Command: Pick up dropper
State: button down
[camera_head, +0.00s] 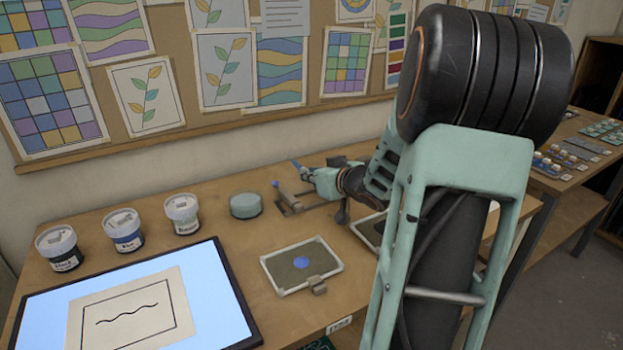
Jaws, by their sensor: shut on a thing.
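My gripper (308,173) is at the back of the wooden table, pointing left. It is shut on a slim blue piece (296,164), which looks like the dropper and sticks up to the left from between the fingers. The dropper's lower part is hidden or too small to make out. A small wooden holder (290,208) sits just below and left of my gripper, with a small blue tip (276,184) beside it. I cannot tell whether the dropper touches the holder.
Three labelled paint jars (122,230) and a round green pad (245,205) stand left of my gripper. A lit panel (225,300) holds a framed wavy-line drawing. My arm hides much of the table's right side.

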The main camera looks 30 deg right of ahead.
jog(key=s+a+r+p, duration=0.2)
jog(key=s+a+r, duration=0.3)
jog(key=s, duration=0.3)
jog(key=shift+s+a, duration=0.15)
jog(key=shift+a, duration=0.15)
dwell(0.4)
